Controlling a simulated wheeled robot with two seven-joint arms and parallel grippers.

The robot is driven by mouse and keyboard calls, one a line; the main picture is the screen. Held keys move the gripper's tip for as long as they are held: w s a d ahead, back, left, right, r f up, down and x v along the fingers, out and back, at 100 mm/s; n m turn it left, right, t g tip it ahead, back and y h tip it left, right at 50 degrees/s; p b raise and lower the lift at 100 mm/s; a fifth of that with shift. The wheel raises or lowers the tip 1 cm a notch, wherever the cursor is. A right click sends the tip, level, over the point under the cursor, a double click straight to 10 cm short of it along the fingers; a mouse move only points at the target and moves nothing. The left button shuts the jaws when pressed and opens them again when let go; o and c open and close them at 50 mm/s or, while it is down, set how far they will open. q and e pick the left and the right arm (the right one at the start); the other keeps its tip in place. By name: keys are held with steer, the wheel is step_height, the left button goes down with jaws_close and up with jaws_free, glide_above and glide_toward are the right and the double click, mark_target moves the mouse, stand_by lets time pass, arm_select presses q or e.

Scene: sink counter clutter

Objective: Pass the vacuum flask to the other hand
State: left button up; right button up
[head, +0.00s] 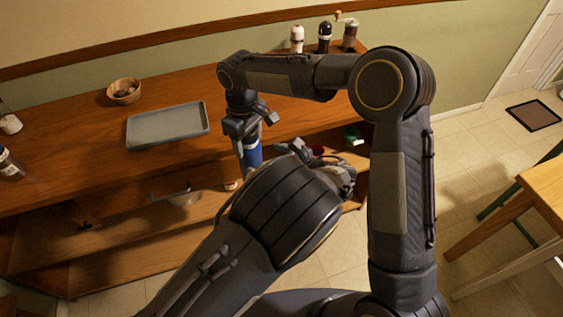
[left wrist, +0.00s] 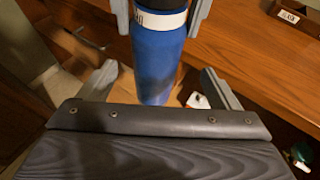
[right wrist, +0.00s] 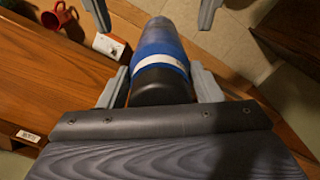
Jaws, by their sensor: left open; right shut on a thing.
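The vacuum flask (head: 253,156) is blue with a white band and a black cap. It hangs roughly upright below my right gripper (head: 246,128), near the counter's front edge. The right wrist view shows the flask (right wrist: 160,55) between the right fingers (right wrist: 158,68), which are shut on it near the cap and band. In the left wrist view the flask's blue body (left wrist: 158,60) lies between the open fingers of my left gripper (left wrist: 158,72). The right fingertips show above them. My left forearm partly hides the left gripper in the head view.
A grey tray (head: 168,125) and a wooden bowl (head: 124,91) stand on the wooden counter (head: 60,155). Several bottles and grinders (head: 324,37) stand at its back right. A red mug (right wrist: 60,16) shows on a wooden surface below.

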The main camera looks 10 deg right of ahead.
mark_target(260, 157)
arm_select(q)
steer(key=x, duration=0.6)
steer(key=shift+w+a+f, duration=0.15)
steer(key=c, duration=1.4)
arm_select(e)
steer(key=shift+a, duration=0.1)
steer(key=o, duration=1.8)
steer(key=shift+r, duration=0.1)
